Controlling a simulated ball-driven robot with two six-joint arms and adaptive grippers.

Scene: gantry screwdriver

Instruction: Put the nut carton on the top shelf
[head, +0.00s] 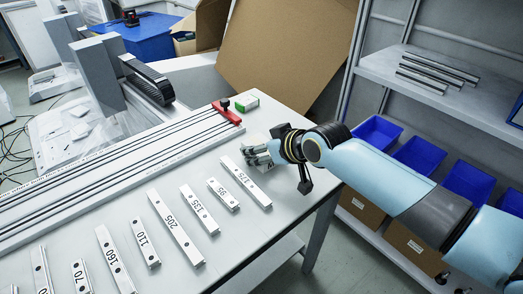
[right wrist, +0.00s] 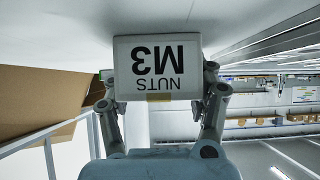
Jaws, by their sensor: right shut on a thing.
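The nut carton (right wrist: 157,66) is a small white box marked "NUTS M3", which reads upside down in the right wrist view. My right gripper (right wrist: 160,92) is shut on it, with one finger at each side. In the head view my right gripper (head: 257,154) is low over the right end of the white table; the carton is largely hidden there. I cannot tell whether the carton touches the table. A grey shelf (head: 378,66) stands at the upper right, apart from the gripper, with several metal bars on it. My left gripper is not in view.
Numbered metal bars, such as the one marked 175 (head: 246,181), lie on the table (head: 262,240). A white and green box (head: 247,102) sits near a red clamp (head: 228,112). Blue bins (head: 419,154) fill a lower shelf. A large cardboard sheet (head: 285,50) stands behind.

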